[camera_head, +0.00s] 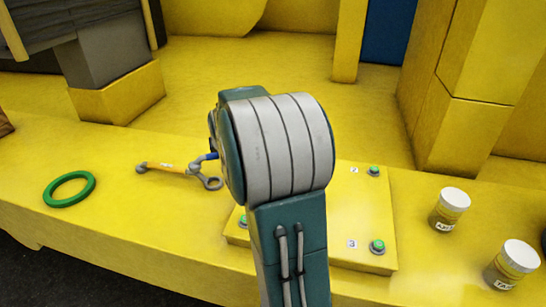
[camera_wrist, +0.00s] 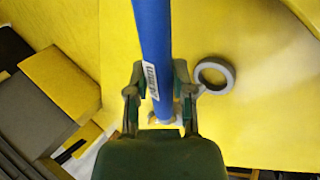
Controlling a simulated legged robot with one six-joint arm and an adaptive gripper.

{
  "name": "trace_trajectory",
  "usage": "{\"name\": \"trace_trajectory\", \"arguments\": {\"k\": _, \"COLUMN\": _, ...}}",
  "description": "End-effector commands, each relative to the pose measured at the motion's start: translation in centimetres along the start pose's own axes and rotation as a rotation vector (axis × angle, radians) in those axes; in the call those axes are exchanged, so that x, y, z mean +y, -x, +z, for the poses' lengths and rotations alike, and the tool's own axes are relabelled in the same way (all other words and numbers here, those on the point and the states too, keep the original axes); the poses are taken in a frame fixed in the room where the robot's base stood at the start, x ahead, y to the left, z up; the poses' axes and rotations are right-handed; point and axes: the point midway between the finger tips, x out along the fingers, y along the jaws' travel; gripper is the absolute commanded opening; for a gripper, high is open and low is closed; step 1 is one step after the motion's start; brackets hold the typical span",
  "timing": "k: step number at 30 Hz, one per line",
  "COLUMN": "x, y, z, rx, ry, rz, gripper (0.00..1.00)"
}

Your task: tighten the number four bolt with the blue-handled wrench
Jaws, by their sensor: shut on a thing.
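My gripper (camera_wrist: 158,95) is shut on the blue handle of the blue-handled wrench (camera_wrist: 153,50) in the wrist view. In the head view my arm hides most of the gripper; a short blue piece of the wrench (camera_head: 207,157) shows left of it. A yellow bolt plate (camera_head: 365,207) lies partly behind my arm. Green-topped bolts show at its back right (camera_head: 375,170), front right (camera_head: 377,246) and left (camera_head: 243,221). The right ones appear labelled 2 and 3. No number four label is visible; my arm covers part of the plate. The blue wrench's ends are not clear.
An orange-handled wrench (camera_head: 170,167) lies left of the plate; its grey ring end (camera_head: 212,183) also appears in the wrist view (camera_wrist: 213,75). A green ring (camera_head: 69,189) lies farther left. Two white-lidded jars (camera_head: 449,210) (camera_head: 511,265) stand at right. Yellow uprights (camera_head: 470,90) rise behind.

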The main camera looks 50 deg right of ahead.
Motion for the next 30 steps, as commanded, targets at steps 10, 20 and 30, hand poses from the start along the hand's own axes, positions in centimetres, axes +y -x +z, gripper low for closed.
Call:
{"name": "trace_trajectory", "arguments": {"k": 10, "x": -0.3, "y": 0.5, "z": 0.0, "rx": 0.025, "ry": 0.033, "rz": 0.005, "gripper": 0.00}}
{"name": "trace_trajectory", "arguments": {"k": 20, "x": -0.9, "y": 0.8, "z": 0.1, "rx": 0.050, "ry": 0.074, "rz": 0.002, "gripper": 0.00}}
{"name": "trace_trajectory", "arguments": {"k": 30, "x": -0.4, "y": 1.5, "z": 0.0, "rx": 0.049, "ry": 0.074, "rz": 0.001, "gripper": 0.00}}
